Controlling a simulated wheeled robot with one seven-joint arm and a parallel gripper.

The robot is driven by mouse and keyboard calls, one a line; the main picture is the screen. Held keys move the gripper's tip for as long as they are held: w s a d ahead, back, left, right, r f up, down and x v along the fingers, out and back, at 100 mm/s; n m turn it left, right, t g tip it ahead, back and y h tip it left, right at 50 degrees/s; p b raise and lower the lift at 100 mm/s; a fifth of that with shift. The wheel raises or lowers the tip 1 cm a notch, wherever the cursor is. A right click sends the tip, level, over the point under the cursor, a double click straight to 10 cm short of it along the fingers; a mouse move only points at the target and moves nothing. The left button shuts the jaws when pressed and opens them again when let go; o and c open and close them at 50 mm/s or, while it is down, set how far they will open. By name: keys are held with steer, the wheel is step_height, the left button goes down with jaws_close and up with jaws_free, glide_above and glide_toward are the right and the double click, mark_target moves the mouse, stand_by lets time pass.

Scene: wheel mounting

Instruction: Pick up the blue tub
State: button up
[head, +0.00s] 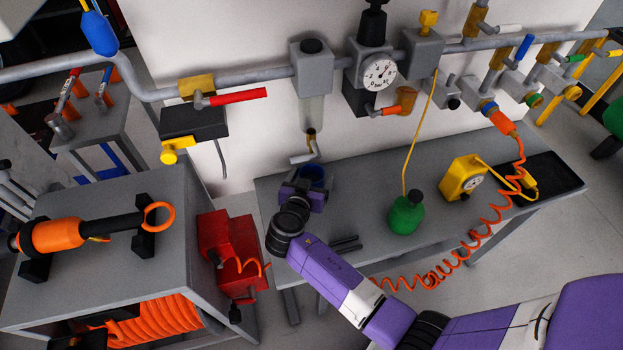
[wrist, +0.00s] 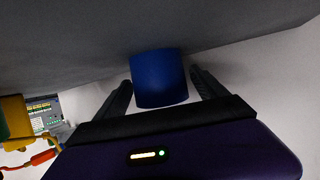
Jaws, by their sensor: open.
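The blue tub (head: 313,175) stands on the grey bench below the pipe, partly hidden by my arm in the head view. In the wrist view the blue tub (wrist: 158,78) sits between the two black fingers of my gripper (wrist: 160,88). The fingers are apart, one on each side of the tub.
The grey bench (head: 365,172) holds a green bottle (head: 406,213) and a yellow gauge box (head: 463,178) to the right. An orange coiled hose (head: 462,252) hangs across its front. A nozzle (head: 303,155) hangs from the pipe just above the tub. A red box (head: 226,240) is at left.

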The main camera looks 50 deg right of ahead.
steer(key=shift+d, duration=0.1)
steer(key=shift+c, duration=0.4)
steer(key=c, duration=1.4)
steer(key=shift+c, duration=0.8)
